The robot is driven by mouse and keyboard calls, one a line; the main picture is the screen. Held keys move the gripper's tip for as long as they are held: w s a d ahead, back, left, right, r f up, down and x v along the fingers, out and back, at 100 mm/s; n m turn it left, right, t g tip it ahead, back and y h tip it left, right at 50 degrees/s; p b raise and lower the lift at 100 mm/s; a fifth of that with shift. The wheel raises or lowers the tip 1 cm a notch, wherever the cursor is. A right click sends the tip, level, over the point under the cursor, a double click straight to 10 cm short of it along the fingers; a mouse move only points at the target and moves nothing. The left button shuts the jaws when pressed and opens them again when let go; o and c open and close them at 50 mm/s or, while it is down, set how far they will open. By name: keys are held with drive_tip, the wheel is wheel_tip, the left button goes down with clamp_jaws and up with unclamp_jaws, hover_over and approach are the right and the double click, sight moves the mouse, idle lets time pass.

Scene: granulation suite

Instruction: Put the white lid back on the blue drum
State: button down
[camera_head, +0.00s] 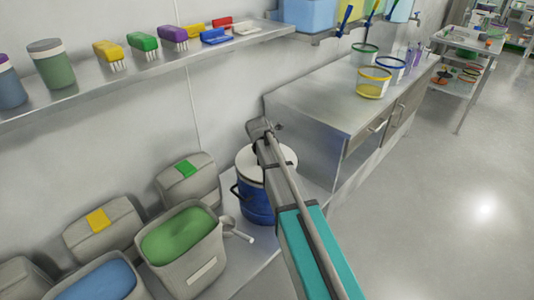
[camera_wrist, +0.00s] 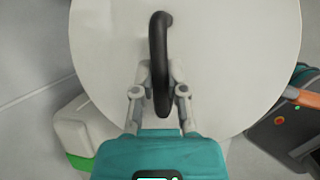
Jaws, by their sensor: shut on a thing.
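The white lid (camera_wrist: 230,60) fills most of the wrist view, with its black arched handle (camera_wrist: 161,50) on top. My gripper (camera_wrist: 160,85) has its fingers closed on the near end of the handle. In the head view the lid (camera_head: 250,160) lies over the top of the blue drum (camera_head: 254,202). The drum stands upright beside the steel cabinet.
Left of the drum are a scoop (camera_head: 236,230), a bin of green material (camera_head: 182,236) and a closed green-labelled bin (camera_head: 188,180). A steel cabinet (camera_head: 325,105) stands behind to the right. A shelf (camera_head: 140,75) with brushes runs above. The floor (camera_head: 430,220) at right is clear.

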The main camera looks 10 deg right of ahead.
drive_tip(key=shift+f+b, duration=0.35)
idle(0.3)
drive_tip(key=c, duration=0.6)
unclamp_jaws()
drive_tip(key=shift+r, duration=0.1)
